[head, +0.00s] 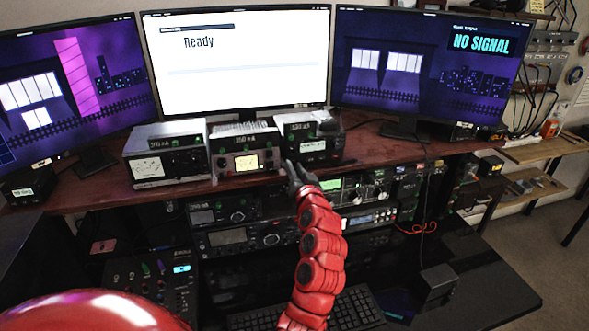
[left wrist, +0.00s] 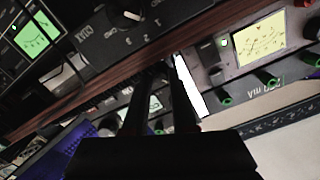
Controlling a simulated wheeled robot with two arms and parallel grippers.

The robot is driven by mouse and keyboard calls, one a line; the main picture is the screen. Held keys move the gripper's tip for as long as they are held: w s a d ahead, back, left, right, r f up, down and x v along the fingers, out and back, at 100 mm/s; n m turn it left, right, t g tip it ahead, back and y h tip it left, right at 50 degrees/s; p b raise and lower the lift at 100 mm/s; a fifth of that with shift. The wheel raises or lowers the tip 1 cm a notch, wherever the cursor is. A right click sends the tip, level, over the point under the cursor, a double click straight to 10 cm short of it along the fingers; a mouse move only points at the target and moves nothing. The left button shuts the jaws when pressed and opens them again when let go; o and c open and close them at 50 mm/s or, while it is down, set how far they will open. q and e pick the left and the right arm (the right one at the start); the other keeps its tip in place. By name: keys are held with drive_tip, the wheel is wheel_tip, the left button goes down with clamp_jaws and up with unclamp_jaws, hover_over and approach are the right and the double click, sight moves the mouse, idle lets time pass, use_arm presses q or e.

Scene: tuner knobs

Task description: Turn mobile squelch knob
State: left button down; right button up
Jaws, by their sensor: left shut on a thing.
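My red left arm rises through the middle of the head view. Its dark left gripper (head: 295,172) is at the shelf's front edge, beside the right-hand small radio box (head: 310,142). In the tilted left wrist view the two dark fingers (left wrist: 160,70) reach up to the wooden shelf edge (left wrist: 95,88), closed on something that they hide. I cannot tell which part this is. No label naming the mobile squelch knob is readable. A dark knob (left wrist: 130,12) with numbers beside it shows on a panel past the shelf edge. My right gripper is not in view.
Under the shelf are radios with a green-lit display (head: 332,185) and knobs (head: 378,192). The middle box has a yellow meter (head: 246,162). Three monitors stand behind, the middle one reading Ready (head: 240,85). A keyboard (head: 350,308) lies on the black desk (head: 470,285).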

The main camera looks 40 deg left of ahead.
use_arm(q)
drive_tip(key=c, duration=1)
unclamp_jaws()
drive_tip(key=shift+d, duration=0.15)
drive_tip(key=b+v, duration=0.4)
drive_tip(key=v, duration=1.3)
drive_tip(key=shift+b, duration=0.35)
drive_tip(key=shift+s+d+f, duration=0.1)
drive_tip(key=shift+s+d, duration=0.05)
